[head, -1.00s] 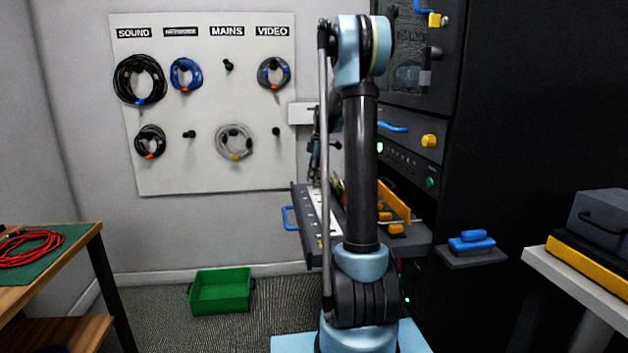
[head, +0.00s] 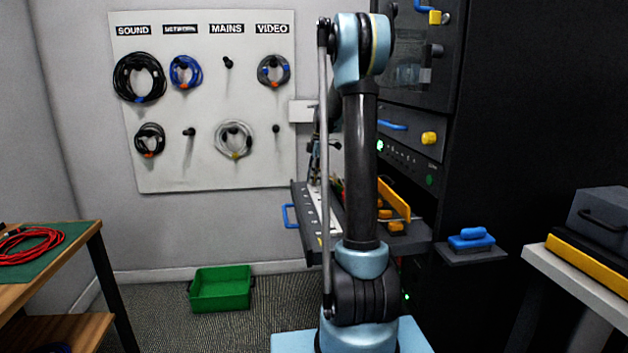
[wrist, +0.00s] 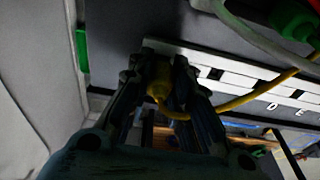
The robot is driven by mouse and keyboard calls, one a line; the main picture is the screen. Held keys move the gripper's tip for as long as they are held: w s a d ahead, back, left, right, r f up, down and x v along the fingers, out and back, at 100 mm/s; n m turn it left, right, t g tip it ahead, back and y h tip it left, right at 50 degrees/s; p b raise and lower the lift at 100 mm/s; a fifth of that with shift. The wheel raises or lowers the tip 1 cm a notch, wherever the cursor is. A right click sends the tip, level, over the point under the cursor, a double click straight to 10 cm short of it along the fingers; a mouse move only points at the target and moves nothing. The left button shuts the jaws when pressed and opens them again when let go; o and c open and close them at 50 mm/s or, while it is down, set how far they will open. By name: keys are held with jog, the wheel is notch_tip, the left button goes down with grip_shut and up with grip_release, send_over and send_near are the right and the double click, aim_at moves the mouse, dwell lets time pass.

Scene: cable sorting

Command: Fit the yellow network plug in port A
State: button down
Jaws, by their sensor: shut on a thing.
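In the wrist view, my gripper (wrist: 158,72) is shut on the yellow network plug (wrist: 160,84), which shows between its two fingers. The yellow cable (wrist: 242,99) bends below the plug and runs off to the right. The fingertips are at the left end of a pale port strip (wrist: 228,74) with dark openings. Letters such as D and E are readable on the strip to the right. Port A cannot be made out near the fingers, and whether the plug's tip is in a port cannot be told. In the head view, my arm mostly hides the gripper.
In the wrist view, a grey cable and a green object (wrist: 294,18) lie at upper right. In the head view, a drawer-like shelf (head: 301,225) with a blue handle juts from the dark rack (head: 520,100). A green crate (head: 221,290) stands on the floor.

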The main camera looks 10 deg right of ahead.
jog(key=shift+f, duration=0.35)
dwell(0.3)
jog(key=c, duration=1.4)
grip_release()
jog(key=shift+o, duration=0.4)
jog(key=o, duration=0.4)
jog(key=shift+o, duration=0.2)
jog(key=shift+r, duration=0.1)
jog(key=shift+r, duration=3.4)
